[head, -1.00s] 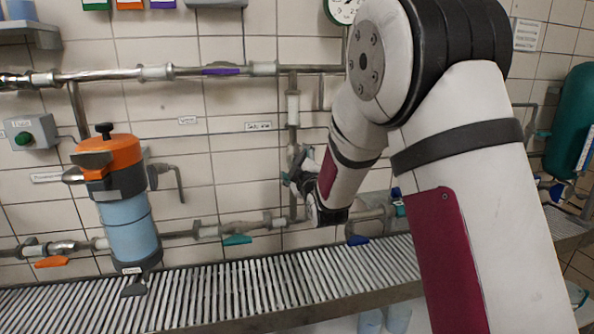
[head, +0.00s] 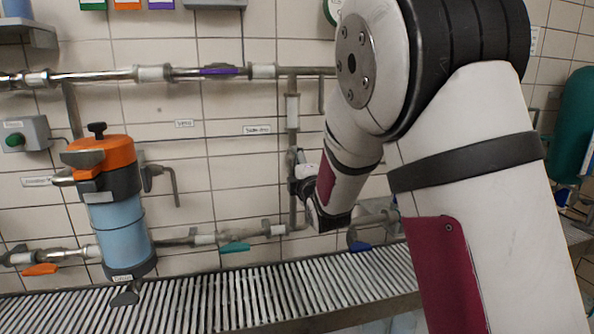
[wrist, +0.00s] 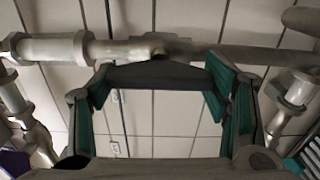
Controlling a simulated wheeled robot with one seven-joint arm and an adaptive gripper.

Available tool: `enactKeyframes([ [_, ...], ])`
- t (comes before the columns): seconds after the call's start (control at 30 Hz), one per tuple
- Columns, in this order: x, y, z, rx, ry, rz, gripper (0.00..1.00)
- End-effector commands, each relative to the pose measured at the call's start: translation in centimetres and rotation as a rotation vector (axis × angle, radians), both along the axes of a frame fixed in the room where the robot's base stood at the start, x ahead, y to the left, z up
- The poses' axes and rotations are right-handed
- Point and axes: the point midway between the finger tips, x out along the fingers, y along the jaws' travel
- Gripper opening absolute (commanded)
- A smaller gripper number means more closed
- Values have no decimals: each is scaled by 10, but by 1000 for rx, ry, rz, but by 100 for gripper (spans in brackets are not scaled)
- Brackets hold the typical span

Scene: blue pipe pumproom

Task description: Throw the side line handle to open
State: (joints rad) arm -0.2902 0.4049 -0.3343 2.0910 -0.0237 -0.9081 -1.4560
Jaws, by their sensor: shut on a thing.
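The side line is a vertical metal pipe (head: 293,115) on the tiled wall, beside a small label (head: 257,129) in the head view. My gripper (head: 298,178) is at its lower part, partly covered by my own wrist. In the wrist view the pipe (wrist: 215,53) runs across the top. A dark handle (wrist: 155,74) spans between the teal pads of my gripper (wrist: 158,88), just below the valve body (wrist: 150,47). The gripper is shut on this handle. The handle's tilt cannot be told in the head view.
A blue and orange canister (head: 122,225) stands left. The upper pipe has a purple handle (head: 220,71). The lower pipe has orange (head: 40,269), teal (head: 235,247) and blue (head: 361,245) handles. A slatted metal ledge (head: 210,300) runs below. A green tank (head: 575,125) is right.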

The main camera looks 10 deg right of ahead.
Motion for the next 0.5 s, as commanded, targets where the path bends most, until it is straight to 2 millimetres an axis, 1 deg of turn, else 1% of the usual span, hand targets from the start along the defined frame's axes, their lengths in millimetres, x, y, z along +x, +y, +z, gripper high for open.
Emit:
enactKeyframes([
  [0.37,0,0,0,-8,0,1,41],
  [0.4,0,0,0,-7,1,1,78],
  [0.47,0,0,0,-7,1,1,90],
  [0.5,0,0,0,-6,1,1,90],
])
